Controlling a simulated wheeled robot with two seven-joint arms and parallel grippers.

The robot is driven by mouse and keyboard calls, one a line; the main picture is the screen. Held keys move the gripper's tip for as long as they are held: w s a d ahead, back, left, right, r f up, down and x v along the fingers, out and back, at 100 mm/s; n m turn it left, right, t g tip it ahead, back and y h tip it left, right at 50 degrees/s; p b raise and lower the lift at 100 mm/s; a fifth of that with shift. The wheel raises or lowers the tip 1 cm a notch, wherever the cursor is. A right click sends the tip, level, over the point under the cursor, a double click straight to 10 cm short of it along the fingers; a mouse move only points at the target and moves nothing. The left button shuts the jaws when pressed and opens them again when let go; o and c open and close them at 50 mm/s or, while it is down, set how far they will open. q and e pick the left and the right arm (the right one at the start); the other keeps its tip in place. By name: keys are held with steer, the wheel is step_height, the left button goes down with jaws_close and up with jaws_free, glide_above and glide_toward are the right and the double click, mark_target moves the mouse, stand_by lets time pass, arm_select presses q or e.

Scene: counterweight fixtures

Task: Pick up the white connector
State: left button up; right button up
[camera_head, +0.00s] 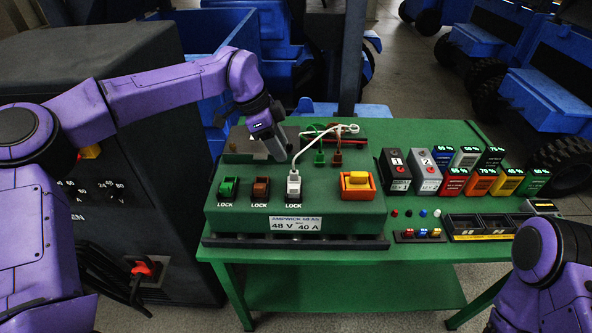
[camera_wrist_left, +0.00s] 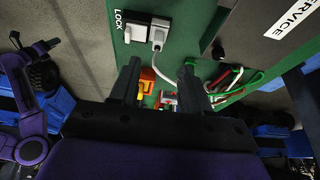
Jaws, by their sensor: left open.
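The white connector (camera_head: 294,178) sits upright on the front part of the green fixture box, behind a LOCK label, with a white cable rising from it. In the left wrist view the white connector (camera_wrist_left: 159,32) shows beyond the fingertips, beside a pale lock lever (camera_wrist_left: 133,32). My left gripper (camera_head: 274,149) is open and empty, above the box, behind and slightly left of the connector, apart from it. Its two dark fingers (camera_wrist_left: 161,82) show spread in the wrist view. My right arm shows at the lower right; its gripper is outside the head view.
A green latch (camera_head: 228,187), a brown latch (camera_head: 261,188) and an orange-yellow switch (camera_head: 357,184) stand on the same box. The white cable (camera_head: 318,134) loops behind the connector. Coloured battery blocks (camera_head: 481,182) and a black tray (camera_head: 480,226) occupy the table's right side.

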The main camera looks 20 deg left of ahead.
mark_target(294, 171)
arm_select(q)
steer(key=p+x, duration=0.3)
steer(key=x, duration=0.4)
steer(key=shift+s+d+f, duration=0.1)
steer(key=shift+d+f, duration=0.1)
steer(key=shift+f, duration=0.2)
steer(key=c, duration=0.8)
